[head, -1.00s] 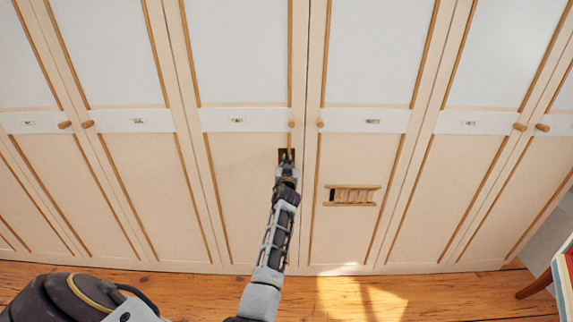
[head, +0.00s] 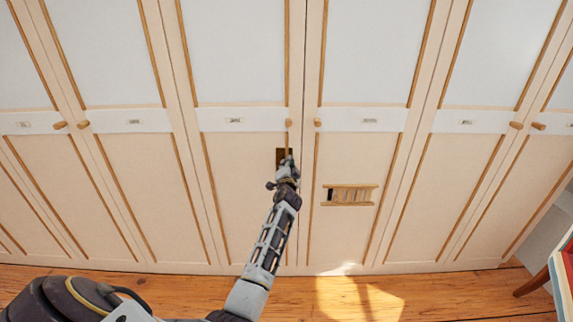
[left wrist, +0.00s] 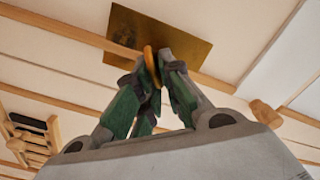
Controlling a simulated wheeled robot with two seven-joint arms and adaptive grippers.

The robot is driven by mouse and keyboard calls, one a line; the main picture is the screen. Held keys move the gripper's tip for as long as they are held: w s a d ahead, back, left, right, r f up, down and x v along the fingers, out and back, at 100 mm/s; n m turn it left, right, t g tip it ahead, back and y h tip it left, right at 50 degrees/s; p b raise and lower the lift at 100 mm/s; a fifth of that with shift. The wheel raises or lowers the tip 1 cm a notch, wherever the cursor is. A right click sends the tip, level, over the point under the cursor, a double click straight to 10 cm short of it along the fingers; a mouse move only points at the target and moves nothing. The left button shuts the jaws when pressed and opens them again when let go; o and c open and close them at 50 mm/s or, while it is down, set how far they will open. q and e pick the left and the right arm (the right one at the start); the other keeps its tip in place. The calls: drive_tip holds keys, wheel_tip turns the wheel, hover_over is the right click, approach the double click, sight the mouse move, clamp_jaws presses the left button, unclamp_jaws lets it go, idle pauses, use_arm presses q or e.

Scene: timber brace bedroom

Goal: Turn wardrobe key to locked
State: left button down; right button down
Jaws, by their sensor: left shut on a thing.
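The wardrobe key shows in the left wrist view as a thin brass-coloured bow (left wrist: 151,66) between my fingertips; its shaft is hidden. My left gripper (left wrist: 155,72) is shut on it, just in front of a brass lock plate (left wrist: 180,36) on the wardrobe door. In the head view the left gripper (head: 287,164) covers most of the plate (head: 281,154), and the key cannot be made out. The wardrobe (head: 240,190) has its doors closed. My right gripper is not in view.
A ladder-like wooden piece (head: 349,186) with a dark patch at its left end is on the door right of the lock. Round wooden knobs (head: 318,122) stick out above. Wooden floor (head: 420,290) lies in front; furniture stands at the right edge.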

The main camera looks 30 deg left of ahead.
use_arm(q)
drive_tip(key=shift+f+m, duration=0.15)
drive_tip(key=shift+m, duration=0.85)
drive_tip(key=shift+d+f+m+p, duration=0.1)
drive_tip(key=shift+m+p, duration=0.3)
drive_tip(key=shift+m, duration=0.5)
drive_tip(key=shift+f+m, duration=0.1)
drive_tip(key=shift+m, duration=0.3)
drive_tip(key=shift+w+f+m+p, duration=0.1)
drive_tip(key=shift+m+p, duration=0.3)
drive_tip(key=shift+m, duration=0.6)
drive_tip(key=shift+f+m, duration=0.15)
drive_tip(key=shift+m, duration=0.35)
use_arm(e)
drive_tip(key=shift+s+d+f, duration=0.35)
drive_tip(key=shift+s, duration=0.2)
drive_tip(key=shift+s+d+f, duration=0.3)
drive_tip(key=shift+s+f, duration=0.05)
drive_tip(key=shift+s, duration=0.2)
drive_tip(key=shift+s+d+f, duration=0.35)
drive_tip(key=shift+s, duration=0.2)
use_arm(q)
drive_tip(key=shift+d, duration=0.1)
drive_tip(key=c, duration=1.7)
unclamp_jaws()
drive_tip(key=shift+o, duration=0.4)
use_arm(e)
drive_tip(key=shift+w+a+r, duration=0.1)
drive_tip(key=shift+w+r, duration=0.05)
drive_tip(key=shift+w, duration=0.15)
